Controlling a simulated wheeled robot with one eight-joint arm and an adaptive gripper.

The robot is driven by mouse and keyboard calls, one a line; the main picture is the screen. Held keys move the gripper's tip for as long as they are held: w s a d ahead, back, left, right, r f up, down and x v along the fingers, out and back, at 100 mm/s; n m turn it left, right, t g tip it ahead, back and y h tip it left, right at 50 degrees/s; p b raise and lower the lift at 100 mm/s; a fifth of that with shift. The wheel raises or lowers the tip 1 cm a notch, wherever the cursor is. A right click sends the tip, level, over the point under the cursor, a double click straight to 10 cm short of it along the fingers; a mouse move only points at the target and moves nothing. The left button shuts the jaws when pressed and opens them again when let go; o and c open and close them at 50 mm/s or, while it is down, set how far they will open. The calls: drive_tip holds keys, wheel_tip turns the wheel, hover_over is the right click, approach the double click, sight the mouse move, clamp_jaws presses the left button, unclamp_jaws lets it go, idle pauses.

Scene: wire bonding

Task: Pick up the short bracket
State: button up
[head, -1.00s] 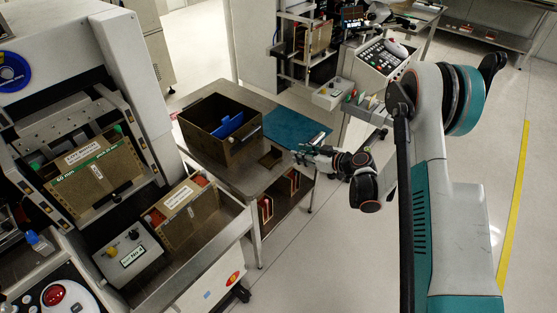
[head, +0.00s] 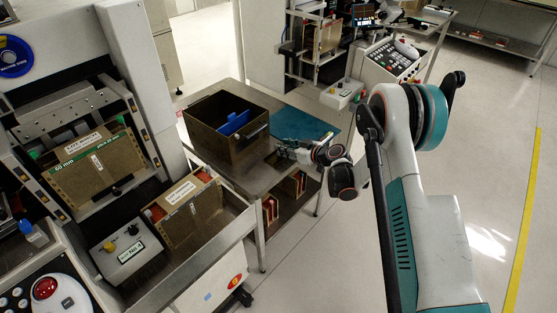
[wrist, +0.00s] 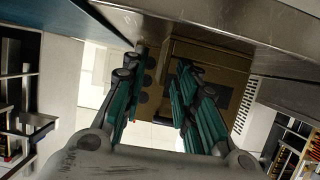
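I cannot pick out the short bracket for certain in either view. A flat brown piece (head: 273,159) lies on the metal table beside the dark box, partly covered by my gripper. My gripper (head: 284,152) is over the table's right part, just right of the box, near the blue mat. In the wrist view my gripper (wrist: 155,92) has its teal fingers spread apart with nothing held between them. A brown panel with dark round spots (wrist: 210,55) shows beyond the fingers, and I cannot tell what it belongs to.
The open dark box (head: 215,137) holds a blue part (head: 233,122). The blue mat (head: 305,124) lies behind my gripper on the metal table (head: 262,183). Below are shelves with reddish-edged items (head: 295,185). A machine with labelled brown magazines (head: 98,165) stands at left. Floor at right is clear.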

drive_tip(key=shift+x, duration=0.85)
clamp_jaws()
